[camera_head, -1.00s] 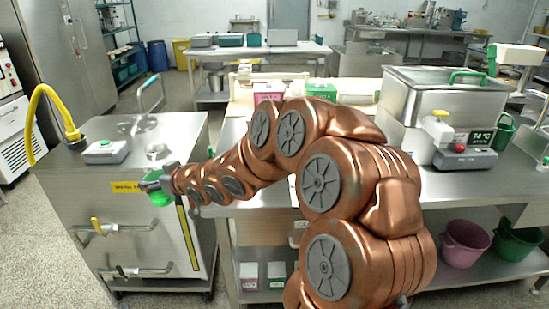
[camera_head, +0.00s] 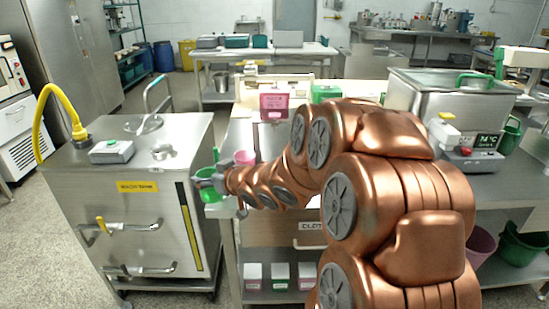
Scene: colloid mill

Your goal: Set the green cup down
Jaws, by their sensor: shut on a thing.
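The green cup (camera_head: 209,194) is in my gripper (camera_head: 208,183), which is shut on it. The cup is partly hidden behind the gripper's fingers. Gripper and cup are at the left front end of the steel bench (camera_head: 238,206), just right of the steel mill cabinet (camera_head: 165,215). I cannot tell whether the cup touches the bench top. A pink cup (camera_head: 245,158) stands on the bench just behind my wrist.
A pink box (camera_head: 274,100) and a green box (camera_head: 325,93) stand further back on the bench. A steel water bath (camera_head: 440,95) with a temperature display is at the right. A yellow hose (camera_head: 42,110) and a small scale-like device (camera_head: 111,152) are on the cabinet.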

